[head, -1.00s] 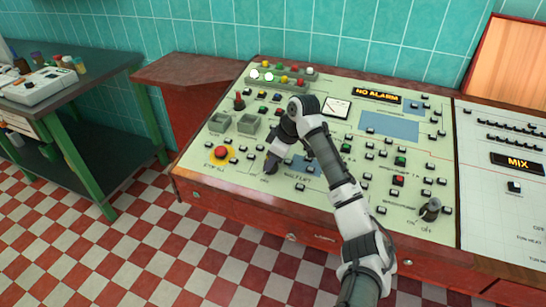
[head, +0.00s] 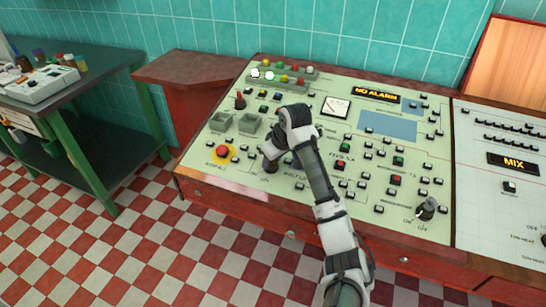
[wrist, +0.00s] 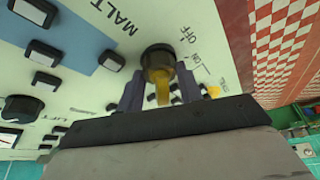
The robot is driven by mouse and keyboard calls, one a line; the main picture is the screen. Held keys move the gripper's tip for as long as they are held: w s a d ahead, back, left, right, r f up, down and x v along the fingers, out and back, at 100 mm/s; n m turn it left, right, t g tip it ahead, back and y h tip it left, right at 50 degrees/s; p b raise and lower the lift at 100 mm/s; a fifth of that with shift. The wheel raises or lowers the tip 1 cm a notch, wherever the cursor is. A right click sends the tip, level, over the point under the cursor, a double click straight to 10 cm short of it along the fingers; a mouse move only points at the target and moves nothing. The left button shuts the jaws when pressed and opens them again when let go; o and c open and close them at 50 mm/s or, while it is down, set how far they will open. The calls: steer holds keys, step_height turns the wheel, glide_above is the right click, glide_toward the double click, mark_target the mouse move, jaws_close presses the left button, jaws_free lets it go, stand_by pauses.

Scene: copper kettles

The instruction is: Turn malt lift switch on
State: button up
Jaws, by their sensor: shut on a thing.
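The malt lift switch is a round black knob (wrist: 158,58) with a yellowish bar, in the middle of the wrist view. Printed MALT lettering is beside it on the pale panel, with a small OFF label to its right. My gripper (wrist: 159,91) has one dark finger on each side of the knob and is shut on it. In the head view my gripper (head: 270,163) reaches down to the lower left part of the control panel (head: 290,207), and it largely hides the switch there. I cannot tell for sure which label the knob points to.
A red emergency button (head: 222,152) on a yellow disc is just left of my gripper. Several small black push buttons surround it. Another rotary knob (head: 427,208) with ON and OFF labels is at the right. A NO ALARM display (head: 375,93) is lit.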

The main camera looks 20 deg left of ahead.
steer(key=shift+m, duration=0.4)
stand_by(0.3)
steer(key=o, duration=1)
steer(key=b+v, duration=0.1)
steer(key=v, duration=1.3)
steer(key=shift+s+a, duration=0.1)
steer(key=shift+a, duration=0.05)
